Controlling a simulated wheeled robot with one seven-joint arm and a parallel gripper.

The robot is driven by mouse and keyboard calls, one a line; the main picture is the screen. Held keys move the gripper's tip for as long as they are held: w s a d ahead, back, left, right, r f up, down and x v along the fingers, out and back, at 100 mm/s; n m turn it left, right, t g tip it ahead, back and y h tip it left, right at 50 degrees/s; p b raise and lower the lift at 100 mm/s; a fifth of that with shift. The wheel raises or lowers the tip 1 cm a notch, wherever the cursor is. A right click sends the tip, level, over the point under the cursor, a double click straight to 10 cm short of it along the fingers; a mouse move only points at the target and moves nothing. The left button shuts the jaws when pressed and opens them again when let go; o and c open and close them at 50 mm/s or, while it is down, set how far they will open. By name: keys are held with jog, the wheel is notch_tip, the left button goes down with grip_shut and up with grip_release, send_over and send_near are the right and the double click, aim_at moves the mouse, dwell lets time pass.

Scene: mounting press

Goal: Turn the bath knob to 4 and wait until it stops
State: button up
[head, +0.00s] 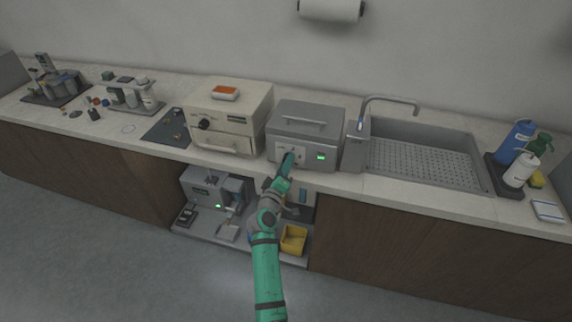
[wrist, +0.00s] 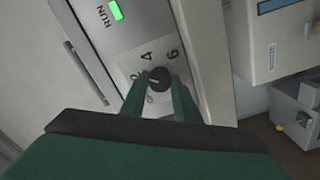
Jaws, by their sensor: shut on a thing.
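The bath (head: 308,122) is a grey metal box with a lidded top and a handle, standing on the counter left of the sink. A green light (head: 321,157) glows on its front, and the wrist view shows it lit beside the word RUN (wrist: 115,11). The bath knob (wrist: 159,79) is small, round and dark, on a pale dial plate (wrist: 136,72) where the numerals 4 and 6 can be read. My gripper (wrist: 160,84) is shut on the knob, one green finger on each side. In the head view my gripper (head: 291,160) covers the knob. Its exact pointer setting is unclear.
A beige oven-like box (head: 229,114) with a dark knob stands close on the left. The sink (head: 420,158) and its tap (head: 390,100) are on the right. Below, an open shelf holds a grey device (head: 208,188) and a yellow bin (head: 293,239).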

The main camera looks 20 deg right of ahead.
jog(key=m, duration=0.4)
jog(key=shift+m, duration=2)
jog(key=shift+w+a, duration=0.1)
jog(key=o, duration=1.1)
jog(key=v, duration=1.1)
jog(key=shift+f, duration=0.1)
